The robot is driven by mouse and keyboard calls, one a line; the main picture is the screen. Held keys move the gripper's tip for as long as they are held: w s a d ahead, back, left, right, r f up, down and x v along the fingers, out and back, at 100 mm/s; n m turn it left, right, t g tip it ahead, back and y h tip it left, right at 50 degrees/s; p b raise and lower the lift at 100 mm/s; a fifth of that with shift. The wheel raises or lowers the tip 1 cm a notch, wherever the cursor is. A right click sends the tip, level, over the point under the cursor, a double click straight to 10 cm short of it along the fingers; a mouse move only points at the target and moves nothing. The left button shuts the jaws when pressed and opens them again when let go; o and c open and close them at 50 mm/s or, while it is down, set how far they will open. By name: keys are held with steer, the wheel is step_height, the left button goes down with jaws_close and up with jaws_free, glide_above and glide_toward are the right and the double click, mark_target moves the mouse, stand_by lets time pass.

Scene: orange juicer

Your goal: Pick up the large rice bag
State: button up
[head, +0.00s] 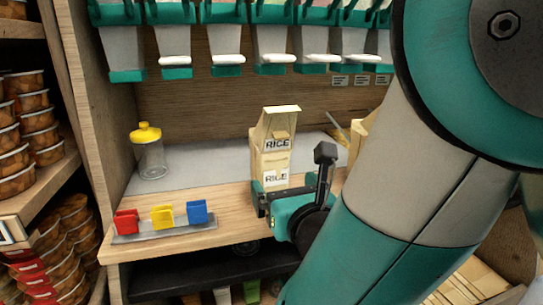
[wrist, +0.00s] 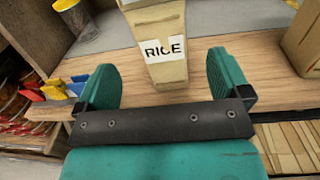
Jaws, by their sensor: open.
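A tan paper rice bag with a folded top and a white RICE label (head: 277,146) stands upright on the wooden counter. A second RICE label shows lower down in the head view; I cannot tell whether it is on a separate bag in front. In the wrist view a rice bag (wrist: 165,70) stands ahead, its top cut off by the frame. My gripper (head: 289,180) is open and empty, low in front of the bag. In the wrist view my gripper's fingers (wrist: 162,65) point forward, one on each side of the bag's lower part, with gaps visible.
A tray (head: 165,230) with red, yellow and blue clips lies left on the counter (head: 225,200). A yellow-lidded jar (head: 149,155) stands behind it. Another tan bag or box (wrist: 303,40) stands to the right. Dispensers (head: 223,50) hang above. Shelves of tubs (head: 35,130) are far left.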

mark_target(277, 175)
steer(key=p+x, duration=0.2)
steer(key=x, duration=0.1)
steer(key=shift+w, duration=0.4)
steer(key=p+x, duration=0.1)
steer(key=x, duration=0.3)
steer(key=shift+w+f, duration=0.1)
steer(key=shift+w, duration=0.15)
steer(key=shift+w+a+f+p, duration=0.15)
steer(key=shift+w+p, duration=0.15)
steer(key=shift+w, duration=0.05)
steer(key=shift+c, duration=0.3)
steer(key=c, duration=1.2)
